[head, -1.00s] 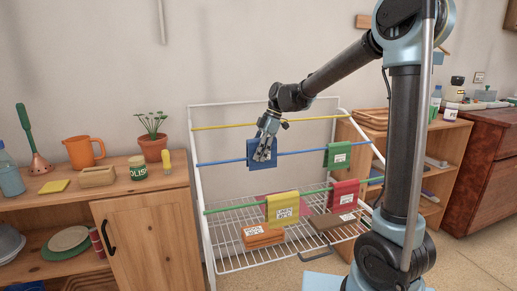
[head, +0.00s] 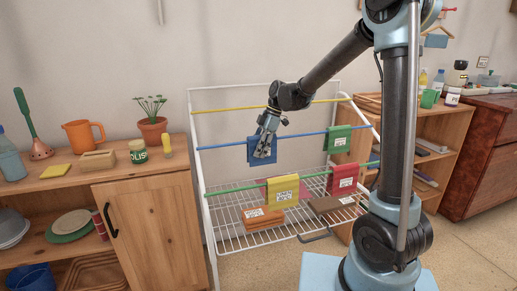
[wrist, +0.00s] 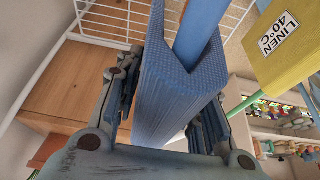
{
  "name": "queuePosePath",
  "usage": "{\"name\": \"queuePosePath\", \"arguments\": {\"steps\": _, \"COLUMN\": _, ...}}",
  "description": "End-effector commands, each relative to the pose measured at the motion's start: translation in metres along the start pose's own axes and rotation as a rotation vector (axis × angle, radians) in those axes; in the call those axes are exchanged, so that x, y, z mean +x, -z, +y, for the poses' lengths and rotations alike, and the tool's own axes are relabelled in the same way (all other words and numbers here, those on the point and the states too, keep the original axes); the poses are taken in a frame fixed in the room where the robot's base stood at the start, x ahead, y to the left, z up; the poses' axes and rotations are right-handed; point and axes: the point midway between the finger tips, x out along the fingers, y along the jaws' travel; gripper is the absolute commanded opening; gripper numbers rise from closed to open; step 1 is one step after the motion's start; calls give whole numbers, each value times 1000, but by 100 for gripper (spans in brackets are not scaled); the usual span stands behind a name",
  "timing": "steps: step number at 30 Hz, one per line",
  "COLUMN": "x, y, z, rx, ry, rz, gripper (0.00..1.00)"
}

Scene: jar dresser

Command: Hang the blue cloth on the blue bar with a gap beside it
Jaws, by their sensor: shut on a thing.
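The blue cloth (head: 252,154) is folded over the blue bar (head: 222,146) of the white rack, left of the bar's middle. My gripper (head: 263,150) is shut on it from above and in front. In the wrist view the cloth (wrist: 165,90) is pinched between my fingers (wrist: 165,110), and the bar (wrist: 203,25) runs into its open fold. Whether the cloth rests its weight on the bar is unclear. A green cloth (head: 338,141) hangs farther right on the same bar, with clear bar between the two.
A yellow bar (head: 225,110) lies behind and above. In front, a green bar (head: 232,189) carries a yellow cloth (head: 282,194) and a red cloth (head: 343,182). Wooden cabinets stand on both sides.

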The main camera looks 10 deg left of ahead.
Motion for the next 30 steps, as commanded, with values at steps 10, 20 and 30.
{"name": "queuePosePath", "arguments": {"steps": 10, "x": 0, "y": 0, "z": 0, "rx": 0, "ry": 0, "rz": 0, "gripper": 59}}
{"name": "queuePosePath", "arguments": {"steps": 20, "x": -2, "y": 1, "z": 0, "rx": 0, "ry": 0, "rz": 0, "gripper": 59}}
{"name": "queuePosePath", "arguments": {"steps": 30, "x": -22, "y": 9, "z": 0, "rx": 0, "ry": 0, "rz": 0, "gripper": 59}}
